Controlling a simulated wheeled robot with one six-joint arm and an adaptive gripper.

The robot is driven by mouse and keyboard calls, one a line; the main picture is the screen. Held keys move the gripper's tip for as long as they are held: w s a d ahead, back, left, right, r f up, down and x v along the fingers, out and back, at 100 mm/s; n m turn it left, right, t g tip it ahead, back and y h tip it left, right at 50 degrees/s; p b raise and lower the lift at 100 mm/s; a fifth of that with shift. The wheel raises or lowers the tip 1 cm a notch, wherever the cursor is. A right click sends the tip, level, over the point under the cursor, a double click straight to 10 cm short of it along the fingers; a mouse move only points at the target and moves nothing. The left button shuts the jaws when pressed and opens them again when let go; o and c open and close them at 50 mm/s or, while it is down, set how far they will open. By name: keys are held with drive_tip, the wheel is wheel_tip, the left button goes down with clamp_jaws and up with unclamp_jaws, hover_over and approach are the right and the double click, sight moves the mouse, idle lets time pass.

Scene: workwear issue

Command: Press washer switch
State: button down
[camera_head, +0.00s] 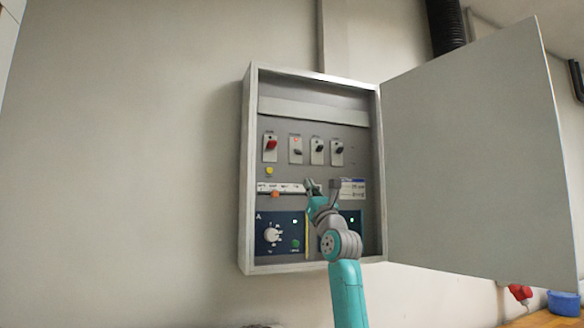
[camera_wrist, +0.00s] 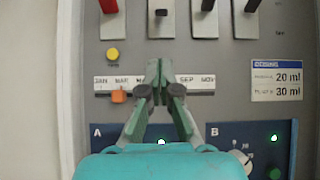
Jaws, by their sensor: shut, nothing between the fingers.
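A row of switches on pale plates runs across the panel of an open wall cabinet. The leftmost switch (camera_head: 270,144) has a red lever. The second switch (camera_head: 297,151), the third switch (camera_head: 318,149) and the fourth switch (camera_head: 338,150) have dark levers. Their labels are too small to read, so I cannot tell which is the washer switch. My gripper (camera_head: 313,185) is shut and empty, in front of the panel below the row. In the wrist view its fingertips point up towards the second switch (camera_wrist: 161,13), apart from it in the picture.
The cabinet door (camera_head: 470,150) stands open to the right. A yellow button (camera_wrist: 112,54), a month strip with an orange slider (camera_wrist: 119,96) and a dosing label (camera_wrist: 276,80) are on the panel. Blue dial panels A (camera_head: 278,234) and B lie below, B partly behind my arm.

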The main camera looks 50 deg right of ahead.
sight(298, 152)
drive_tip(key=shift+w+d+r, duration=0.1)
drive_tip(key=shift+d+r, duration=0.2)
drive_tip(key=shift+r, duration=0.45)
drive_tip(key=x, duration=1)
